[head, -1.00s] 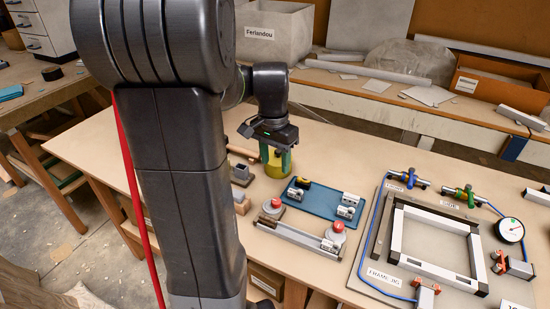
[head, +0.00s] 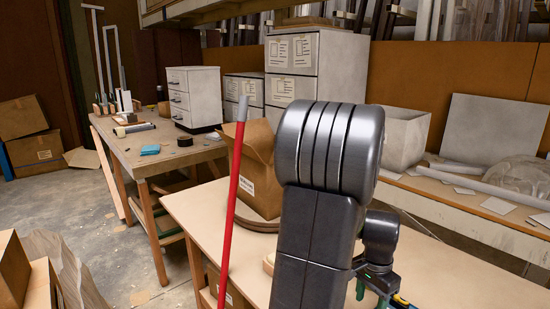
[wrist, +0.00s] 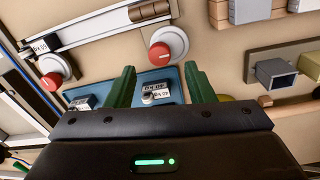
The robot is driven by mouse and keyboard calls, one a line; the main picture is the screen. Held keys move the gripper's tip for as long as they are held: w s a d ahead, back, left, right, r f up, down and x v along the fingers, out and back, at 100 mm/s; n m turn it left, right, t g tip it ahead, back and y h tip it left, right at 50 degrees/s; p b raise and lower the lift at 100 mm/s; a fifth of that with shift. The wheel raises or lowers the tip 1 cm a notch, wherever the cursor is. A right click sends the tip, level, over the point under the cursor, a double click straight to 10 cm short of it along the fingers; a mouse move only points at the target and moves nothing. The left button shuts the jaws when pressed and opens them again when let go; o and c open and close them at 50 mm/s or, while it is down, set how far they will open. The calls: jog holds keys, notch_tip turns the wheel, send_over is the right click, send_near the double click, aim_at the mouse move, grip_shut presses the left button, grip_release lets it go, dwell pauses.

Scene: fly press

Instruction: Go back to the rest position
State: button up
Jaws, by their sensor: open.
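My gripper shows in the wrist view (wrist: 160,85) with its two green fingers apart and nothing between them. Beyond the fingers lies a blue tray (wrist: 135,82) with small silver parts (wrist: 155,92) on it. In the head view my arm rises at the centre right, and only part of my gripper (head: 376,285) shows at the lower edge. The fingertips are cut off or hidden there.
In the wrist view red knobs (wrist: 161,55) and a grey square tube (wrist: 275,73) sit near the fingers. In the head view a cardboard box (head: 258,175) stands on the bench (head: 190,205) left of my arm. A red pole (head: 233,205) stands in front.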

notch_tip(320, 180, down, 5)
jog(key=shift+s+r, duration=0.1)
jog(key=shift+r, duration=0.05)
jog(key=shift+r, duration=0.15)
